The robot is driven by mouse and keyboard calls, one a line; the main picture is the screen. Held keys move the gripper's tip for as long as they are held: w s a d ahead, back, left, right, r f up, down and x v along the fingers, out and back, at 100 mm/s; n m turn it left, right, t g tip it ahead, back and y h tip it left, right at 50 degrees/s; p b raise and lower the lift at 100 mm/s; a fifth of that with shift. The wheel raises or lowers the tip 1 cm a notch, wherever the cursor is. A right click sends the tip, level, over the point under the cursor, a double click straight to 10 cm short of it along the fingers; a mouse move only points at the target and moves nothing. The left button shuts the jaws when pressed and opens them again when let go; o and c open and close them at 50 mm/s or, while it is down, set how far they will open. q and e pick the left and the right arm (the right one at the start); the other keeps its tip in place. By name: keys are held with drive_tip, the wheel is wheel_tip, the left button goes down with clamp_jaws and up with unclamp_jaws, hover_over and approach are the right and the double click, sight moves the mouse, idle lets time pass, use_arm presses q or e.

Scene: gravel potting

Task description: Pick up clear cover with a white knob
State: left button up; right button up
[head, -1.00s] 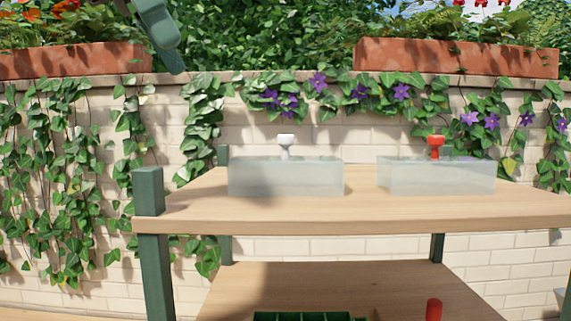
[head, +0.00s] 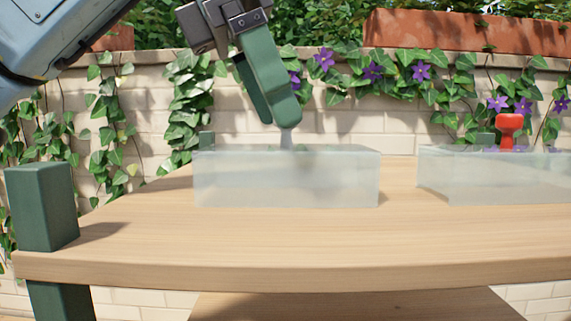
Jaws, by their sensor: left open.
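The clear cover (head: 286,185) is a see-through box standing on the wooden table. Its white knob (head: 286,138) rises from its top; the upper part is hidden behind my gripper's fingers. My left gripper (head: 272,112) reaches down from the upper left, its green fingers open, with the tips right at the knob. I cannot tell whether a finger touches the knob. My right gripper is not in view.
A second clear cover (head: 490,185) with a red knob (head: 509,130) stands to the right. A green post (head: 42,208) rises at the table's left corner. The wooden table top (head: 300,238) is bare in front of the covers. An ivy-covered brick wall is behind.

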sight(294, 147)
use_arm(q)
drive_tip(key=shift+d+f, duration=0.3)
drive_tip(key=shift+f, duration=0.25)
drive_tip(key=x, duration=0.3)
drive_tip(key=shift+s+d+f, duration=0.15)
drive_tip(key=shift+s+f, duration=0.05)
drive_tip(key=shift+s, duration=0.1)
drive_tip(key=shift+d+f, duration=0.15)
drive_tip(key=shift+f, duration=0.3)
drive_tip(key=c, duration=1.1)
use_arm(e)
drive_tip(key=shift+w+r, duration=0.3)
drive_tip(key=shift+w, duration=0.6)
use_arm(q)
drive_tip(key=shift+o, duration=0.2)
wheel_tip(294, 147, up, 10)
drive_tip(key=shift+r+p, duration=0.1)
drive_tip(key=shift+p, duration=0.75)
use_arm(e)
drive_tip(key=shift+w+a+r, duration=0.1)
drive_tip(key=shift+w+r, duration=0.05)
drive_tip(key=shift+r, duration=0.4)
